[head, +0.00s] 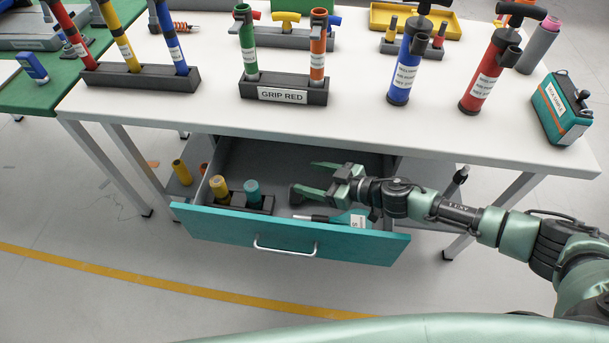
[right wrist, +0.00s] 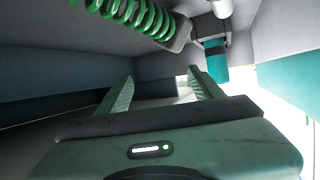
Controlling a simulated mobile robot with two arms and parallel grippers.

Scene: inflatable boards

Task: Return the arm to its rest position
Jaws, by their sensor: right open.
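My right arm comes in from the right in the head view. Its gripper (head: 304,177) is at the open teal drawer (head: 215,226) under the white table, inside it or just over it. The two green fingers are apart with nothing between them. In the right wrist view the open fingers (right wrist: 159,78) point along the drawer's grey inside, with walls close around. A green coil (right wrist: 130,18) and a teal cylinder (right wrist: 216,63) show near the top of that view, beyond the fingers. My left gripper is not in view.
The drawer holds a dark block (head: 240,203) with a yellow and a teal cylinder, and a teal tool (head: 345,219) near its front.

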